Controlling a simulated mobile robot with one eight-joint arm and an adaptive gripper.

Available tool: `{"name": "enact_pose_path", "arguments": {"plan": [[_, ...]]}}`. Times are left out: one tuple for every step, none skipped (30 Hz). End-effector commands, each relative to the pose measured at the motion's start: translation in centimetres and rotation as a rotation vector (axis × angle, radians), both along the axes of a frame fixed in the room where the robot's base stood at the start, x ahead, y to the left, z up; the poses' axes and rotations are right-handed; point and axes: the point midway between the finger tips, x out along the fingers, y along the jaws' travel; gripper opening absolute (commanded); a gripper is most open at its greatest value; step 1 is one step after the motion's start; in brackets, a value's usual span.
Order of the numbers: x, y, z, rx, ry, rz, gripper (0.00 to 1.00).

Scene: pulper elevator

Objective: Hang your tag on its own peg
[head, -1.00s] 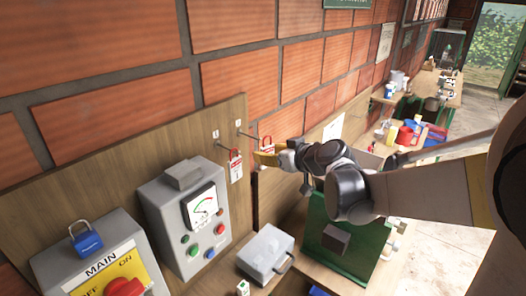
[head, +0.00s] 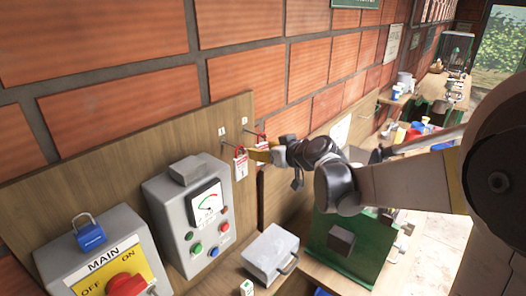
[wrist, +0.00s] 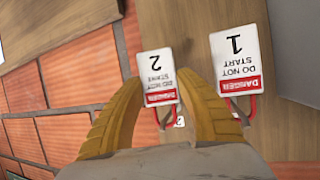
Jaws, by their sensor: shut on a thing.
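My gripper (head: 268,155) is at the wooden board, its yellow fingers shut on the red-and-white tag 2 (head: 263,143). In the wrist view, tag 2 (wrist: 156,72) shows upside down between the fingers (wrist: 160,85), reading "DO NOT START". Tag 1 (head: 240,166) hangs on the left peg, under the label 1 (head: 221,131). It also shows at the right in the wrist view (wrist: 235,62). The right peg (head: 250,134), under the label 2 (head: 244,120), reaches toward the top of tag 2. I cannot tell whether the peg is through its loop.
Tag 1 is close beside my gripper. Below are a grey meter box (head: 190,215), a main switch box (head: 110,268) with a blue padlock (head: 89,232), a grey case (head: 270,254) and a green machine (head: 345,250). A brick wall (head: 110,110) is behind.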

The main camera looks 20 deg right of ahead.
Motion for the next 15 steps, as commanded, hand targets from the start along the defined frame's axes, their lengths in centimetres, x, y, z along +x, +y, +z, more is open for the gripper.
{"name": "enact_pose_path", "arguments": {"plan": [[0.01, 0.0, 0.02, 0.0, 0.0, 0.0, 0.16], [0.0, 0.0, 0.03, 0.0, 0.0, 0.0, 0.16], [0.0, 0.0, 0.03, 0.0, 0.0, 0.0, 0.16], [0.0, 0.0, 0.03, 0.0, 0.0, 0.0, 0.16], [0.0, 0.0, 0.03, 0.0, 0.0, 0.0, 0.16], [0.0, 0.0, 0.03, 0.0, 0.0, 0.0, 0.16], [0.0, 0.0, 0.03, 0.0, 0.0, 0.0, 0.16], [0.0, 0.0, 0.03, 0.0, 0.0, 0.0, 0.16], [0.0, 0.0, 0.03, 0.0, 0.0, 0.0, 0.16], [0.0, 0.0, 0.02, 0.0, 0.0, 0.0, 0.16], [0.0, 0.0, 0.02, 0.0, 0.0, 0.0, 0.16], [0.0, 0.0, 0.02, 0.0, 0.0, 0.0, 0.16], [0.0, 0.0, 0.02, 0.0, 0.0, 0.0, 0.16], [0.0, 0.0, 0.02, 0.0, 0.0, 0.0, 0.45], [-0.01, 0.0, 0.03, 0.0, 0.0, 0.0, 0.58]]}}
